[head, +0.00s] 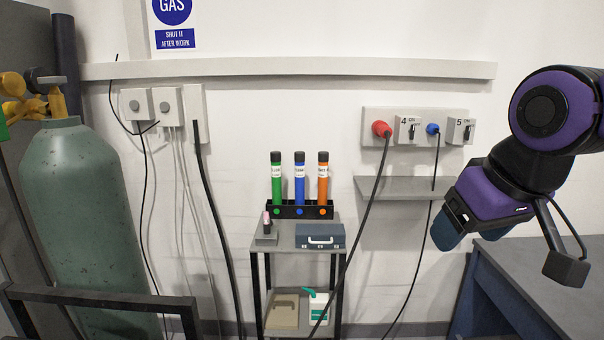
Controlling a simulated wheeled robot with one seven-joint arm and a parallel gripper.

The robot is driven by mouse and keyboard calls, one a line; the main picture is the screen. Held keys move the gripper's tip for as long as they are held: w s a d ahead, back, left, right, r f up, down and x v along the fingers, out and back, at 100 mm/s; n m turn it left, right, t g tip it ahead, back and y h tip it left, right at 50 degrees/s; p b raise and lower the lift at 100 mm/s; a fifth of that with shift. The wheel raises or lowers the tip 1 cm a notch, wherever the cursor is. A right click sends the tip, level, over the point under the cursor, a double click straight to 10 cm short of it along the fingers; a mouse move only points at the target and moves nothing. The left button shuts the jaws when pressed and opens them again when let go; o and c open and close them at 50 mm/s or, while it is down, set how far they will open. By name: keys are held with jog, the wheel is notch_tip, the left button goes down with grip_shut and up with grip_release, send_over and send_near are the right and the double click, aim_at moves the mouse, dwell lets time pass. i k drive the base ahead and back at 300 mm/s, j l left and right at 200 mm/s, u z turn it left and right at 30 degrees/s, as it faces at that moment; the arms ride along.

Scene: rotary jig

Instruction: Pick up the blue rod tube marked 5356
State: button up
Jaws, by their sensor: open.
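The blue rod tube (300,187) stands upright in the middle slot of a black rack (286,210). It has a black cap and a pale label whose print is too small to read. A green tube (277,187) stands to its left and an orange tube (323,187) to its right. My gripper (530,245) is at the right of the view, well apart from the tubes. One dark finger on its linkage shows; the rest is largely hidden by my purple wrist. It is open, and nothing shows in it.
The rack sits on a small trolley (283,244) with a blue-grey case (320,236) in front. A gas cylinder (85,215) stands left, a bench (545,262) right, and a wall shelf (405,187) between.

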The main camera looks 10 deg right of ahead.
aim_at(299, 156)
jog(key=i+l, duration=0.35)
jog(key=i, duration=0.9)
jog(key=i+l+u, duration=0.1)
jog(key=i, duration=0.55)
